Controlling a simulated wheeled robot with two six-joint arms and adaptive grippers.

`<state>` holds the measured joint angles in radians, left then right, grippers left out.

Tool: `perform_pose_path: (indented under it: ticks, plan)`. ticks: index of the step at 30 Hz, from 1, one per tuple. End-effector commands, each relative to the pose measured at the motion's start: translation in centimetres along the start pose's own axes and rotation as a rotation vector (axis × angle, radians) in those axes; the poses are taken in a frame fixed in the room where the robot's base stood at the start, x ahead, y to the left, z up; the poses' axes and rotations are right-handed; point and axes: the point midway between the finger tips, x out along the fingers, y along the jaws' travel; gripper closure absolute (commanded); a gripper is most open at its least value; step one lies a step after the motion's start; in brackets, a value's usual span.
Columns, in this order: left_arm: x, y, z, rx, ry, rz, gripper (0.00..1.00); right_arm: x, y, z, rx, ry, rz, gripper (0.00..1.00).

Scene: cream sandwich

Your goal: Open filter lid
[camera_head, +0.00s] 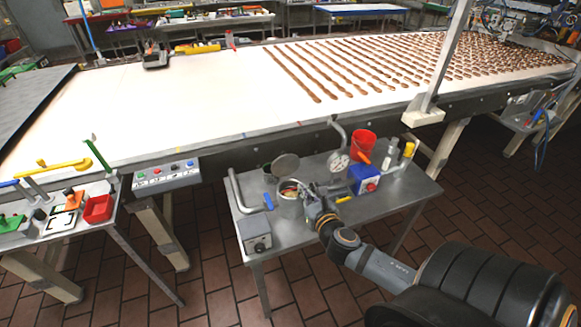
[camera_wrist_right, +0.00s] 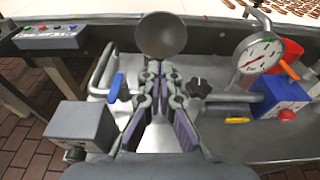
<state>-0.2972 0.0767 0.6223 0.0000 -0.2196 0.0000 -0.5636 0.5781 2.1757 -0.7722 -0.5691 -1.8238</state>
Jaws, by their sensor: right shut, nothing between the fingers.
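The filter is a metal pot (camera_head: 291,206) on the small steel table, with something reddish and pale visible in its open mouth. Its round grey lid (camera_head: 286,165) stands raised and tilted up behind the mouth. In the right wrist view the lid (camera_wrist_right: 161,35) shows as a dark round disc just beyond my fingertips. My right gripper (camera_head: 306,189) is at the right side of the pot's mouth, below the lid. Its fingers (camera_wrist_right: 160,76) are shut and empty, and they hide most of the pot in the wrist view. My left gripper is not in view.
A bent pipe (camera_head: 235,190) and a grey box (camera_head: 257,237) stand left of the pot. A pressure gauge (camera_head: 338,161), a blue box (camera_head: 364,179) and a red bucket (camera_head: 363,143) stand to the right. The conveyor (camera_head: 190,105) runs behind. The table's front right is clear.

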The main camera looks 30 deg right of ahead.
Motion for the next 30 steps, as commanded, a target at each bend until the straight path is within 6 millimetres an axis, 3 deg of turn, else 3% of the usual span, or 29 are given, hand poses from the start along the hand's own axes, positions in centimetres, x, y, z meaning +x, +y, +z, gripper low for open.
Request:
perform_pose_path:
  ticks: [6,15,21,30]
  plan:
    - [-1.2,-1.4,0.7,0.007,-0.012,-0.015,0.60,4.7,-0.1,0.4,0.007,-0.003,-0.005,1.00]
    - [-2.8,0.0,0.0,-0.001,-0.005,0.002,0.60,10.3,0.0,1.1,0.005,-0.002,-0.002,1.00]
    - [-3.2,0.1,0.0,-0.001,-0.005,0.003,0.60,12.0,0.0,1.3,0.004,0.000,-0.001,1.00]
    - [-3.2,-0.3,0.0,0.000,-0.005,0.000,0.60,12.2,0.0,1.2,0.002,0.000,-0.001,1.00]
